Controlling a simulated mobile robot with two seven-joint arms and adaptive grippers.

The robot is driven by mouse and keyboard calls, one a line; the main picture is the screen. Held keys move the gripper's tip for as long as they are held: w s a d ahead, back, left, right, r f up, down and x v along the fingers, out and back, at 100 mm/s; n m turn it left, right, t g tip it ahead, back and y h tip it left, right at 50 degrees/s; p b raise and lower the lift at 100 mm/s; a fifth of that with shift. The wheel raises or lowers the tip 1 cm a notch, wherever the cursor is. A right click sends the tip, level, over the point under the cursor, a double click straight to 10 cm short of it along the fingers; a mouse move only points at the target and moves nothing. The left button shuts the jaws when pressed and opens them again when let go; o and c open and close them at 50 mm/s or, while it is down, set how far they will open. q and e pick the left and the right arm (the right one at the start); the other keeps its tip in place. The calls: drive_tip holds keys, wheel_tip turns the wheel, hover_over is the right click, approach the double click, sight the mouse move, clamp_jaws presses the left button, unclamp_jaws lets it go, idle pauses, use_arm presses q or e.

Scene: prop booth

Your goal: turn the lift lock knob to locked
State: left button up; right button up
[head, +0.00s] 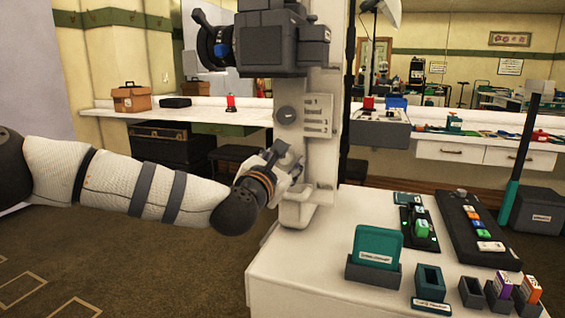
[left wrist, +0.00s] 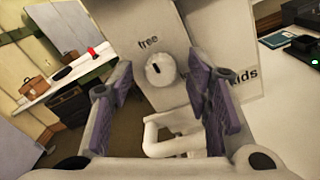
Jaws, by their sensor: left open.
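The lift lock knob (left wrist: 158,68) is a round, pale knob with a short dark mark, on a pale upright face in the left wrist view. The word "free" (left wrist: 148,41) stands above it. Another label to its right is partly hidden by a finger. I cannot tell which label the mark points to. My left gripper (left wrist: 160,76) is open, its purple-padded fingers on either side of the knob in this view; contact cannot be made out. In the head view my left gripper (head: 284,160) is at the white column (head: 323,150) and covers part of it. My right gripper is not in view.
A pale looped bracket (left wrist: 163,135) sits below the knob. A camera (head: 270,40) is mounted high on the column. The white table (head: 300,275) at right holds teal cards, small holders and dark panels. Carpeted floor is clear at lower left.

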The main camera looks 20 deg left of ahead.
use_arm(q)
clamp_jaws()
drive_tip(key=shift+m, duration=0.3)
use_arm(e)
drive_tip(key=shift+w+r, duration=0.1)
use_arm(q)
drive_tip(key=m+p, duration=0.1)
drive_tip(key=m, duration=0.2)
drive_tip(key=shift+r+m+p, duration=0.1)
drive_tip(key=shift+m+p, duration=0.2)
drive_tip(key=m+p, duration=0.1)
drive_tip(key=m, duration=0.3)
drive_tip(key=shift+m+p, duration=0.3)
drive_tip(key=shift+m, duration=0.1)
drive_tip(key=m+p, duration=0.1)
drive_tip(key=m, duration=0.4)
drive_tip(key=shift+p, duration=0.4)
drive_tip(key=shift+m+h+p, duration=0.3)
drive_tip(key=shift+m+p, duration=0.2)
drive_tip(key=shift+m, duration=1.6)
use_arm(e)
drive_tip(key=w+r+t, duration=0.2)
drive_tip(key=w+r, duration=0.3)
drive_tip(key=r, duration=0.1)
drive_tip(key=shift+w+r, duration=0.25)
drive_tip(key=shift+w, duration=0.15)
